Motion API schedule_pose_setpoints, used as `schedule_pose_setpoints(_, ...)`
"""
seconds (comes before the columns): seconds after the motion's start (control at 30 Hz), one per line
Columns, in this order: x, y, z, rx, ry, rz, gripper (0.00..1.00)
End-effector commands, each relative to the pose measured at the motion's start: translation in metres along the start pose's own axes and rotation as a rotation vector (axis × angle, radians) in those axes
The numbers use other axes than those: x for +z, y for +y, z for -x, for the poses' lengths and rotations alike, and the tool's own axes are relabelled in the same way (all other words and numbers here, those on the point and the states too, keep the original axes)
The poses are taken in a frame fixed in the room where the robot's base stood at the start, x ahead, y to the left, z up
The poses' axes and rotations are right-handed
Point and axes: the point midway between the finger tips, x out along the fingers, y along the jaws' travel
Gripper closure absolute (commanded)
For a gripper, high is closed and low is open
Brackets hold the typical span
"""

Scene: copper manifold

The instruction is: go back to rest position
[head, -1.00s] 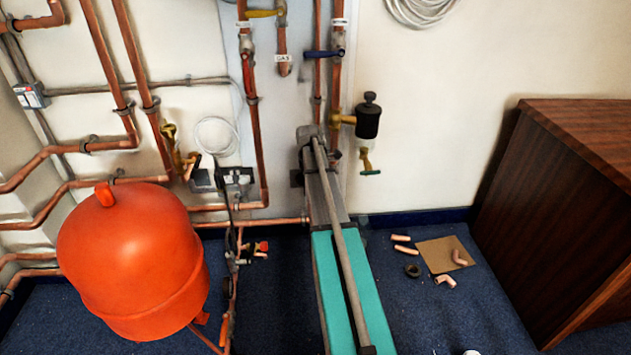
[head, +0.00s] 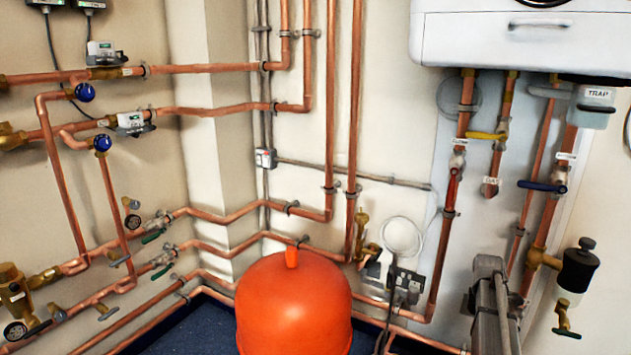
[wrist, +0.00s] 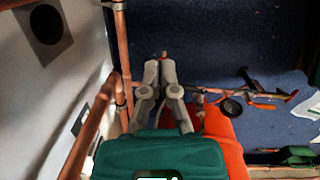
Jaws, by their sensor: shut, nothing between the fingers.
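My gripper (wrist: 163,62) shows in the wrist view with its two grey fingers together and nothing between them. It points out over the dark blue floor. The red expansion vessel (wrist: 215,130) lies below and to the right of the fingers in that view. A copper pipe (wrist: 122,55) runs close on their left. I cannot tell the exact gap to either. In the head view the same red vessel (head: 293,305) stands at the bottom centre. My fingers are not visible in the head view.
Copper pipes (head: 230,212) with valves run along the wall at left. A white boiler (head: 490,38) hangs at upper right. A black bottle-shaped fitting (head: 578,268) is at far right. In the wrist view, several tools (wrist: 240,100) lie on open blue floor (wrist: 215,45).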

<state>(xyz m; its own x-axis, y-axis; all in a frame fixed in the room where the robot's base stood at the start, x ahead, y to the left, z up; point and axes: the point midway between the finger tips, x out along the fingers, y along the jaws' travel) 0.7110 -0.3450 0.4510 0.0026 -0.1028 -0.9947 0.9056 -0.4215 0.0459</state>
Motion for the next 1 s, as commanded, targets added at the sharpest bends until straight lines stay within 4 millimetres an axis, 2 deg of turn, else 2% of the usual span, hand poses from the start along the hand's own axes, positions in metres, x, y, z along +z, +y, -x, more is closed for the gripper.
schedule_pose_setpoints(0.03,-0.013,-0.013,0.008,0.000,0.004,-0.030,1.00)
schedule_pose_setpoints(0.2,-0.059,-0.050,0.026,-0.004,0.020,-0.185,1.00)
schedule_pose_setpoints(0.5,-0.133,-0.126,0.059,-0.022,0.043,-0.483,1.00)
schedule_pose_setpoints(0.8,-0.188,-0.207,0.089,-0.051,0.057,-0.779,1.00)
schedule_pose_setpoints(1.0,-0.210,-0.251,0.104,-0.070,0.060,-0.942,1.00)
